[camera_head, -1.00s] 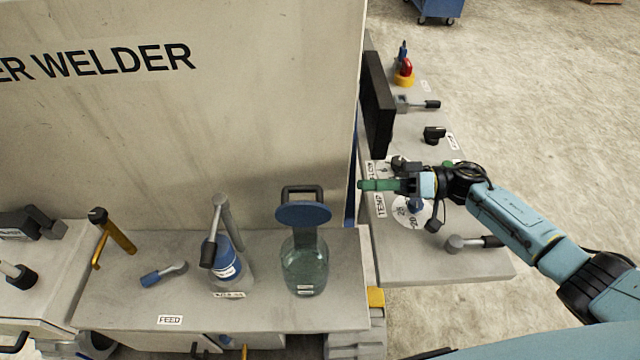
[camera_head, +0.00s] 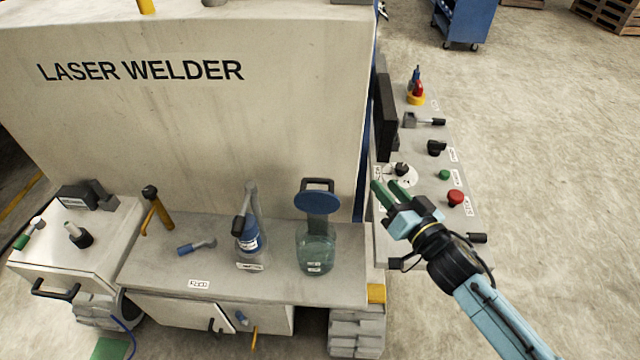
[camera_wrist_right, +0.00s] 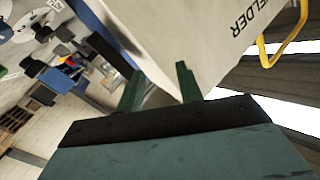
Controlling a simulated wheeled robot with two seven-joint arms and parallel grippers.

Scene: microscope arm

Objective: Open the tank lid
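The tank is a clear greenish glass vessel (camera_head: 316,248) on the feed bench in the head view. Its round blue lid (camera_head: 317,203) is at the top, with a dark loop handle (camera_head: 318,183) at the lid's far side. I cannot tell whether the lid is seated or raised. My right gripper (camera_head: 385,183) is up and to the right of the tank, apart from the lid, over the side control panel. Its two green fingers are spread with nothing between them. They also show apart in the right wrist view (camera_wrist_right: 158,78). My left gripper is not in view.
The laser welder wall (camera_head: 200,125) rises behind. The side panel holds a red button (camera_head: 455,198) and several knobs. Open floor lies to the right.

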